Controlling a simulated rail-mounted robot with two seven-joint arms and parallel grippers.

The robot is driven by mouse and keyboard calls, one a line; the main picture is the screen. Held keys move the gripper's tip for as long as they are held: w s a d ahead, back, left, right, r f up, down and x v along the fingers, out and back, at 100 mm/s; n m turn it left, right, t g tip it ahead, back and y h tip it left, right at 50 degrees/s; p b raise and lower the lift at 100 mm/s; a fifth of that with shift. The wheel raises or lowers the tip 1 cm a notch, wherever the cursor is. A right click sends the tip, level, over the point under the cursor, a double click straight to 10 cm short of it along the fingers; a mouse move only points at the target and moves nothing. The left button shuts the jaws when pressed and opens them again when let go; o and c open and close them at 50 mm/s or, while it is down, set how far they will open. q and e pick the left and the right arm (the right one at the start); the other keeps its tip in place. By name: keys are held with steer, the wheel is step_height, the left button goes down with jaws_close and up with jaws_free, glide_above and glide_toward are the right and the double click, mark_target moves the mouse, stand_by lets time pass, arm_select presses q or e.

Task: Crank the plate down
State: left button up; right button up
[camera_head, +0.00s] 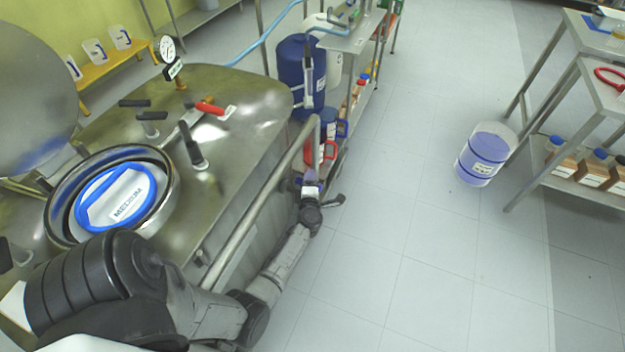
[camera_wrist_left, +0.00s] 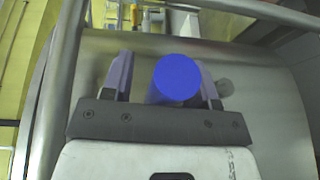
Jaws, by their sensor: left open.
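In the wrist view, a blue round-ended cylinder (camera_wrist_left: 177,77), which looks like a handle, shows between the two purple fingers of my left gripper (camera_wrist_left: 163,68). The fingers are apart and not closed on it; it sits nearer the right finger. In the head view my left gripper (camera_head: 311,186) is low beside the steel reactor's side, past its rail, and the blue cylinder cannot be made out there. The steel reactor (camera_head: 235,88) fills the left. I cannot tell which part is the plate. My right gripper is not in view.
A steel rail (camera_head: 262,200) runs along the reactor beside my left arm. The reactor's open round hatch (camera_head: 165,205) is near my arm. A shelf with a blue drum (camera_head: 298,75) stands behind the gripper. A blue-white bucket (camera_head: 484,155) stands right; floor between is clear.

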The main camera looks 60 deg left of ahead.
arm_select(q)
steer(key=shift+c, duration=0.2)
steer(key=shift+r, duration=0.1)
jaws_close()
stand_by(0.4)
